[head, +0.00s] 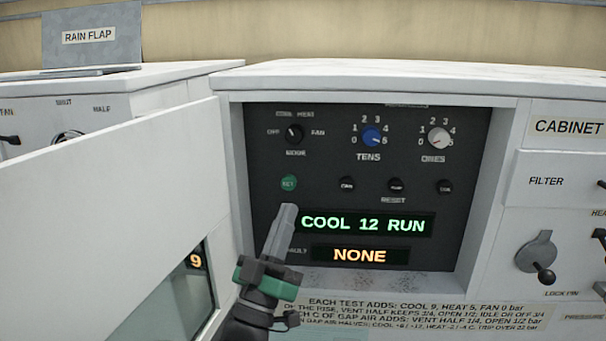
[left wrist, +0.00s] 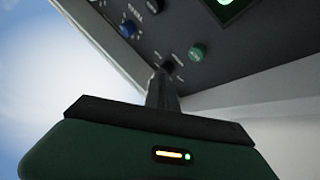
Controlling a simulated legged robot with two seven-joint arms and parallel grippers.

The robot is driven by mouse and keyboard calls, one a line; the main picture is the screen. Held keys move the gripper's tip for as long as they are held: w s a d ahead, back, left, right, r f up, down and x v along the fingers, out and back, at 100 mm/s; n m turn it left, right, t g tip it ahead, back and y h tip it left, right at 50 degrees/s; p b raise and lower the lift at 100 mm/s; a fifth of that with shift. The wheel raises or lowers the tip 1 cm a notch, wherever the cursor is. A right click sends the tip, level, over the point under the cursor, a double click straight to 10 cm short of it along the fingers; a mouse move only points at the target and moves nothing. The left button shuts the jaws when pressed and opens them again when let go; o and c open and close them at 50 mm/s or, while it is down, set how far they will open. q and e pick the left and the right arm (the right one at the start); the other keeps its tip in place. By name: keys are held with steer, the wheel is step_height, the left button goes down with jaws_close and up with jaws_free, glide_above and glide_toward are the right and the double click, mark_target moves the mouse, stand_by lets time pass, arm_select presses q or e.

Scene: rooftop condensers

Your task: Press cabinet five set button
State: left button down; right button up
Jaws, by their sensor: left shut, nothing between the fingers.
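The set button (head: 288,183) is a round green button on the dark control panel (head: 330,190), left of a row of black buttons. It also shows green in the left wrist view (left wrist: 197,51). My left gripper (head: 290,210) is shut and empty. Its fingertips appear just below the set button in the head view; whether they touch the panel I cannot tell. In the left wrist view the fingers (left wrist: 162,92) point toward the panel, beside the button. The display (head: 364,223) reads COOL 12 RUN, and the fault display (head: 359,255) reads NONE. My right gripper is not in view.
An open white door (head: 110,190) stands left of the panel recess, close to my left arm. A mode knob (head: 294,133), a blue tens knob (head: 371,137) and a white ones knob (head: 438,138) sit above the buttons. A lock pin lever (head: 540,262) juts out at right.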

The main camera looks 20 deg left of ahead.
mark_target(289, 182)
arm_select(q)
steer(key=s+r, duration=0.2)
steer(key=s, duration=0.2)
steer(key=shift+w+a+f, duration=0.2)
steer(key=shift+w+a, duration=0.4)
steer(key=shift+w, duration=1)
steer(key=shift+w+a+f, duration=0.2)
steer(key=shift+w+a, duration=0.4)
steer(key=shift+w, duration=1)
steer(key=shift+w+a+f, duration=0.2)
steer(key=shift+w+a, duration=0.4)
steer(key=shift+w, duration=1)
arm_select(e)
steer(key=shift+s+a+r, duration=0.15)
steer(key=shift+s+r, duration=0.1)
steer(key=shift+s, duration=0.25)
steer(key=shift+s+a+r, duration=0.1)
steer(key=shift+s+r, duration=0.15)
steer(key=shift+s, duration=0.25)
